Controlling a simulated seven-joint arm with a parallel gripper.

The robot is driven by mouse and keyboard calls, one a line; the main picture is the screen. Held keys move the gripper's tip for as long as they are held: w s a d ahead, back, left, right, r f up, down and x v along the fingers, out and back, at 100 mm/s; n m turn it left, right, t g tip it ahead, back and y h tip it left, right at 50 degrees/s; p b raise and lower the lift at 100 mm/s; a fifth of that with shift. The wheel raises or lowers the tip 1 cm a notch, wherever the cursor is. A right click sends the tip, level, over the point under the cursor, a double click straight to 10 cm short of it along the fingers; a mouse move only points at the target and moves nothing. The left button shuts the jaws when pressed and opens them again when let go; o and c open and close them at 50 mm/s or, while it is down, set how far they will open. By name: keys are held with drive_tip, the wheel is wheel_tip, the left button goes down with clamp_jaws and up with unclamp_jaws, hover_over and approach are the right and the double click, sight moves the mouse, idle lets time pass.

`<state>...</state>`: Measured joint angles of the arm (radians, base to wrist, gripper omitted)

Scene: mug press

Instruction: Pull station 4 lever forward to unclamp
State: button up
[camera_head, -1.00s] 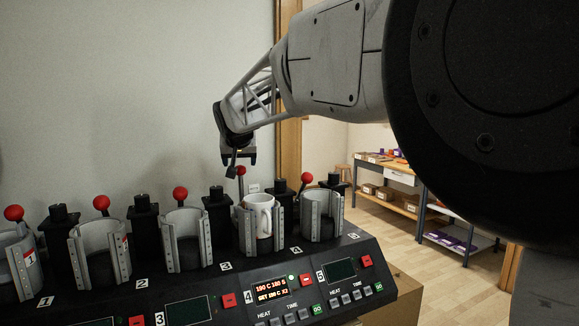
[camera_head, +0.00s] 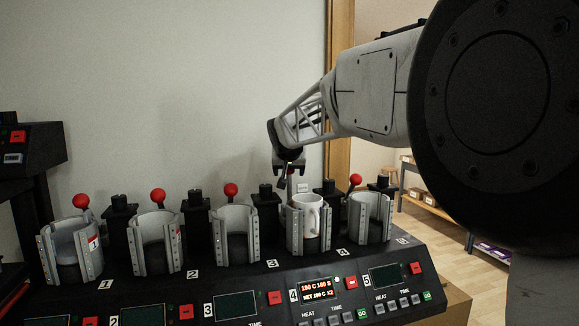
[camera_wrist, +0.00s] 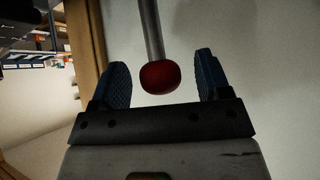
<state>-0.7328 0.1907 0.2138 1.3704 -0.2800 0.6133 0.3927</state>
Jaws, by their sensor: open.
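The station 4 clamp (camera_head: 296,238) holds a white mug (camera_head: 307,214) upright. Its lever rises behind the mug, and its red knob is mostly hidden by my gripper (camera_head: 290,176) in the head view. In the wrist view the red ball knob (camera_wrist: 160,77) on its grey rod (camera_wrist: 151,30) lies between the two dark blue fingers of my gripper (camera_wrist: 161,62). The fingers are open, with a visible gap on each side of the knob. The station 4 display (camera_head: 317,288) is lit.
Red-knobbed levers of station 3 (camera_head: 231,190) and station 5 (camera_head: 355,180) stand on either side. Black posts (camera_head: 265,193) rise between the empty clamps. A wall is behind the press. A shelf (camera_head: 430,205) stands off to the right.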

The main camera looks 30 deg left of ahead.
drive_tip(key=c, duration=0.8)
